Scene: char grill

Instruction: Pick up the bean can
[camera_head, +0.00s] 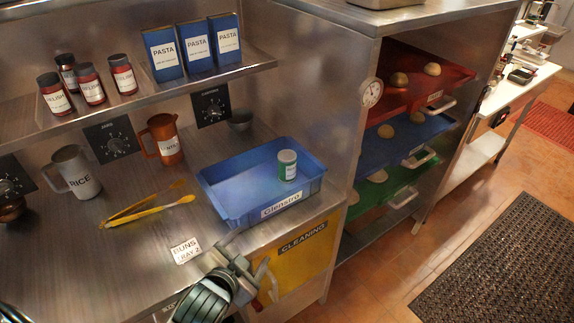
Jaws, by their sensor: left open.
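A small can (287,166) with a green body and a pale label stands upright inside the blue tray (236,211), toward its right side. Its label is too small to read, so I cannot confirm that it is the bean can. My left gripper (249,262) is at the bottom centre, in front of the counter edge and below the tray. It is open, and I see nothing between its fingers. It is apart from the can. My right gripper is not in view.
Yellow tongs (150,208) lie left of the tray, near a rice pitcher (76,172) and a brown pitcher (164,140). A shelf (150,93) above holds jars and pasta boxes. A rack with red, blue and green trays stands right. A small bowl (240,120) sits behind the tray.

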